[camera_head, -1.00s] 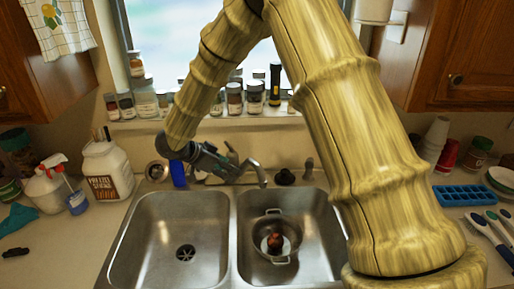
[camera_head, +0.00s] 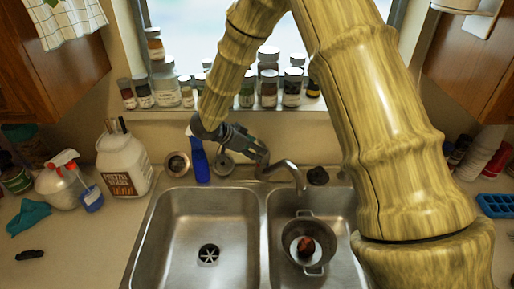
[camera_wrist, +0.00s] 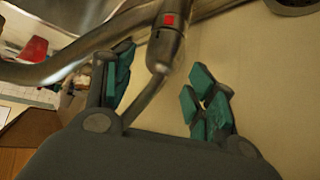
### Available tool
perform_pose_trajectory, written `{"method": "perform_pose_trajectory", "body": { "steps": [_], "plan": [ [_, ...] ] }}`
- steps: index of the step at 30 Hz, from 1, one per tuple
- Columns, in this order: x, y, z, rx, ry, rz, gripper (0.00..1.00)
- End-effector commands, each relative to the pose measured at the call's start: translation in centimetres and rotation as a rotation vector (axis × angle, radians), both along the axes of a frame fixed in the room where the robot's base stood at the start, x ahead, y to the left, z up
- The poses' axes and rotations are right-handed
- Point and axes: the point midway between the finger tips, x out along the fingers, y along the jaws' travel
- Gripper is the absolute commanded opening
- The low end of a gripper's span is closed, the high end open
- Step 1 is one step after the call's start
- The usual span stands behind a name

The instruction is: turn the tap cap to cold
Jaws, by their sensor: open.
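The tap (camera_head: 287,168) stands behind the divider between the two sink basins, its metal spout reaching forward. In the wrist view, the grey tap cap (camera_wrist: 163,48) with a narrow stem shows between my gripper's fingers, and a red square mark is on it. The spout (camera_wrist: 60,66) runs across the upper left of that view. My gripper (camera_wrist: 160,78) is open, with teal pads on either side of the cap; I see gaps on both sides. In the head view, my gripper (camera_head: 262,152) is at the tap's base and hides the cap.
A blue bottle (camera_head: 199,160) stands just left of my gripper. A pot (camera_head: 315,269) with a reddish-brown item sits in the right basin; the left basin (camera_head: 178,235) is empty. Several jars line the windowsill (camera_head: 225,115) behind. A white jug (camera_head: 120,162) stands on the left counter.

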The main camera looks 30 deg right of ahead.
Motion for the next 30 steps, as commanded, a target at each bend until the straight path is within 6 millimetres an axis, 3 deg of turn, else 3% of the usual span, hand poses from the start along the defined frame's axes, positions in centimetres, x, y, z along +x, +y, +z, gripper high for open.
{"method": "perform_pose_trajectory", "body": {
  "steps": [11,23,24,29,30],
  "plan": [
    [2.8,-2.8,-4.6,-0.002,0.022,0.004,0.56],
    [2.9,-3.3,-5.1,0.000,0.019,0.005,0.56],
    [2.9,-3.2,-5.1,-0.001,0.021,0.005,0.55],
    [3.0,-3.2,-5.2,-0.001,0.021,0.005,0.26],
    [3.0,-3.2,-5.2,-0.001,0.021,0.005,0.24]
  ]
}}
